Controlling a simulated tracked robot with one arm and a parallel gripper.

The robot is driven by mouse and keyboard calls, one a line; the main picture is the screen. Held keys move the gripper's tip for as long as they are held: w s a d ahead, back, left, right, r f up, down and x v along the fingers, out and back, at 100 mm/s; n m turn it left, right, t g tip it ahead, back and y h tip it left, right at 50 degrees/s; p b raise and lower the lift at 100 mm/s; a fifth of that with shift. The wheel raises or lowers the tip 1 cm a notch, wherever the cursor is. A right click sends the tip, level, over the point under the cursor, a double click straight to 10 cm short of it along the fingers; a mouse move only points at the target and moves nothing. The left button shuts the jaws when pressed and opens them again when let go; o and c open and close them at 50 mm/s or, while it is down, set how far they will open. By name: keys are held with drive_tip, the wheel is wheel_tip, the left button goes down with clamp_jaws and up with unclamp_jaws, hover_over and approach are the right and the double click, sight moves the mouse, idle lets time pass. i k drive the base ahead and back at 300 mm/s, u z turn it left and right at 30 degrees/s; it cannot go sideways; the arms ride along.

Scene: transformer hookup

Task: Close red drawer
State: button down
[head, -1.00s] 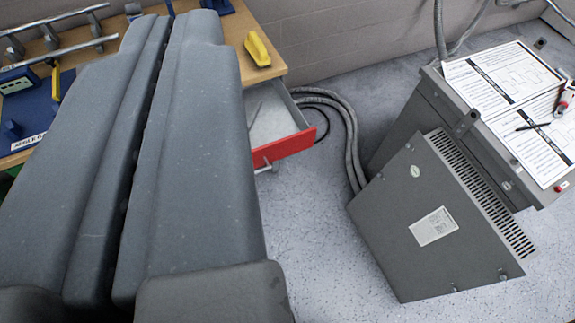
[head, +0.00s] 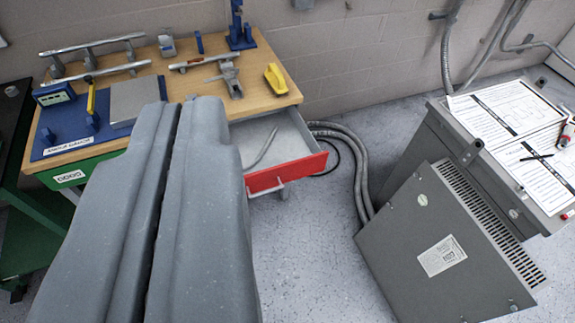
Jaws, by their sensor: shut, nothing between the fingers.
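The red drawer (head: 288,172) stands pulled out from the right part of the wooden workbench (head: 258,100). Its front is red with a grey handle (head: 267,187), and a thin grey rod-like item lies inside. My gripper (head: 178,108) fills the lower left of the view as two long grey fingers lying side by side. It is shut and empty. Its tips appear left of the drawer, over the bench's front edge in the picture. The left part of the drawer and the bench front are hidden behind the fingers. I see no contact with the drawer.
A grey transformer (head: 445,240) with papers (head: 505,105) on top stands at the right. Thick grey cables (head: 358,165) run between it and the bench. Tools and a yellow item (head: 275,78) lie on the bench. A green frame (head: 50,255) is at left. Floor before the drawer is clear.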

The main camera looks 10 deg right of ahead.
sight(293, 153)
drive_tip(key=u, duration=0.25)
drive_tip(key=i, duration=0.95)
drive_tip(key=u, duration=0.05)
